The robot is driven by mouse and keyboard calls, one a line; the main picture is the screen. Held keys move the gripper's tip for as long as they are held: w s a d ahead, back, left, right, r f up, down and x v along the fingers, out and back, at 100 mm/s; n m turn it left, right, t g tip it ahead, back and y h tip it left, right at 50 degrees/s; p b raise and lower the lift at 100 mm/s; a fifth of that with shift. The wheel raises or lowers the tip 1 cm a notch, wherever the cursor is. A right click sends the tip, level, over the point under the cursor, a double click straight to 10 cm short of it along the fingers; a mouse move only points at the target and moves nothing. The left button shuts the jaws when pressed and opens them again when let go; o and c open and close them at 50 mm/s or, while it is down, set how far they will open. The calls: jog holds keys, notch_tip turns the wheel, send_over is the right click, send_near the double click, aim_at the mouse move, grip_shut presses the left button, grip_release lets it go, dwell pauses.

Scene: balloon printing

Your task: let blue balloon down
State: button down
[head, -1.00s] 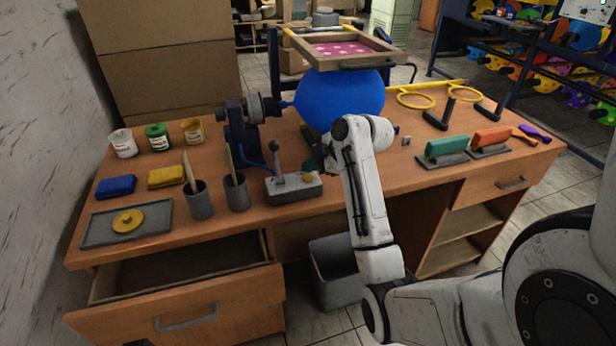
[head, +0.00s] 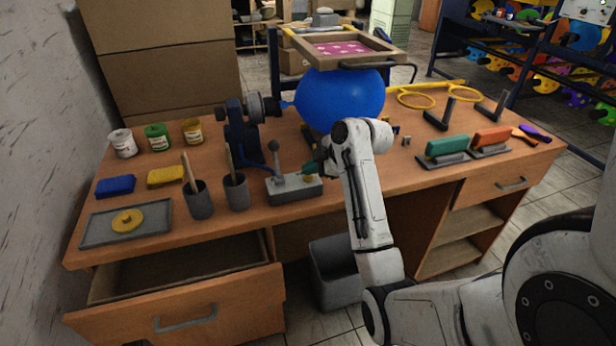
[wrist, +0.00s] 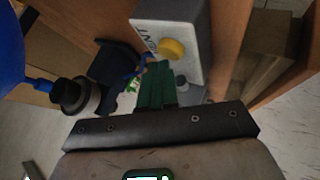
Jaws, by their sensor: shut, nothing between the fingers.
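The blue balloon (head: 340,98) is large and round, its neck on the dark nozzle (head: 257,108) at its left. Part of it shows at the left edge of the wrist view (wrist: 10,55). A grey control box (head: 295,190) with an upright ball-topped lever (head: 275,155) stands near the table's front edge. In the wrist view its yellow button (wrist: 171,50) is visible beside partly readable lettering. My gripper (head: 308,168) is shut and empty, its green fingers over the box's right part, hiding the button in the head view. In the wrist view the fingertips (wrist: 158,66) appear close to the button; contact is unclear.
A wooden screen frame (head: 383,55) with pink mesh sits above the balloon. Two grey cups (head: 199,203) with sticks stand left of the box. A drawer (head: 185,310) hangs open below, and a grey bin (head: 333,280) stands under the table.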

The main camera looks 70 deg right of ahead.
aim_at(311, 178)
jog(key=shift+f, duration=0.45)
dwell(1.7)
dwell(2.5)
jog(key=shift+r+p, duration=0.65)
jog(key=shift+r, duration=0.3)
notch_tip(311, 178, up, 5)
jog(key=p, duration=0.4)
dwell(0.4)
